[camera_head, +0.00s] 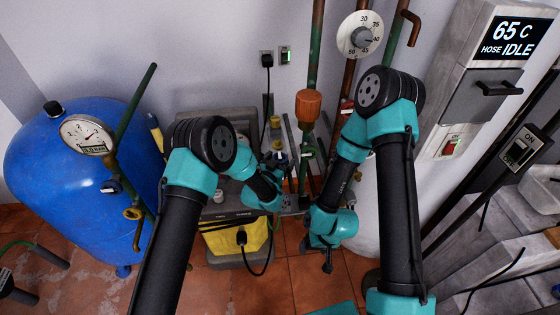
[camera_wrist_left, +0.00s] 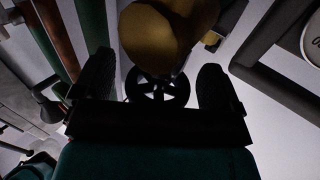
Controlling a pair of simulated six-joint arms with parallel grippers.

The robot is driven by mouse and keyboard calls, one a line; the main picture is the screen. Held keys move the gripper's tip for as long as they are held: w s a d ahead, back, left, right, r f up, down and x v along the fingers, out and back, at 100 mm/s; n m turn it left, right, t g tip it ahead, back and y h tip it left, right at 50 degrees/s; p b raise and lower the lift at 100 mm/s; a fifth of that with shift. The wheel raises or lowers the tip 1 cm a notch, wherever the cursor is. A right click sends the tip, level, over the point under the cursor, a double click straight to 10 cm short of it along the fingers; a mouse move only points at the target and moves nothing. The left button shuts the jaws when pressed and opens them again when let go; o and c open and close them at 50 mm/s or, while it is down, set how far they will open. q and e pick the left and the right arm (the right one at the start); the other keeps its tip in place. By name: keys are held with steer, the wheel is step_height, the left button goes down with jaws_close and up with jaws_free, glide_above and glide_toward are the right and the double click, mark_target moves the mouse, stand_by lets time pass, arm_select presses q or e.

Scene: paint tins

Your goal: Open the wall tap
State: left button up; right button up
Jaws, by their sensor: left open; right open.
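In the left wrist view a dark spoked handwheel (camera_wrist_left: 157,88) and a brass body (camera_wrist_left: 165,38) show ahead of my left gripper (camera_wrist_left: 155,84). The handwheel appears between its two spread fingers, with a gap on both sides. I cannot tell how deep it sits between them. In the head view my left gripper (camera_head: 296,200) is low in front of the wall pipes, and my arm partly hides that area. I cannot pick out the same handwheel there. My right gripper (camera_head: 327,258) points down over the tiled floor, open and with nothing visible in it.
A blue tank (camera_head: 80,190) with a gauge (camera_head: 87,135) stands at left. Vertical pipes, an orange fitting (camera_head: 308,105) and a dial (camera_head: 360,36) are on the wall. A yellow container (camera_head: 235,238) is below. A control panel (camera_head: 495,60) and grey steps stand at right.

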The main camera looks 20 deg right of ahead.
arm_select(q)
steer(key=shift+c, duration=0.4)
steer(key=c, duration=0.8)
steer(key=shift+c, duration=0.2)
steer(key=shift+n+t+y, duration=0.4)
steer(key=shift+y, duration=0.1)
steer(key=n+t+y, duration=0.2)
steer(key=y, duration=0.1)
steer(key=shift+d+n+y, duration=0.1)
steer(key=shift+n+y, duration=0.2)
steer(key=shift+n, duration=0.1)
steer(key=n+t+y, duration=0.1)
steer(key=n+y, duration=0.1)
steer(key=y, duration=0.1)
steer(key=n+y, duration=0.2)
steer(key=y, duration=0.1)
steer(key=shift+t+y, duration=0.4)
steer(key=n+g+y, duration=0.1)
steer(key=n+y, duration=0.3)
steer(key=y, duration=0.2)
steer(key=shift+n, duration=0.4)
steer(key=shift+n+g+y, duration=1)
steer(key=shift+n+y, duration=0.3)
steer(key=shift+y, duration=0.9)
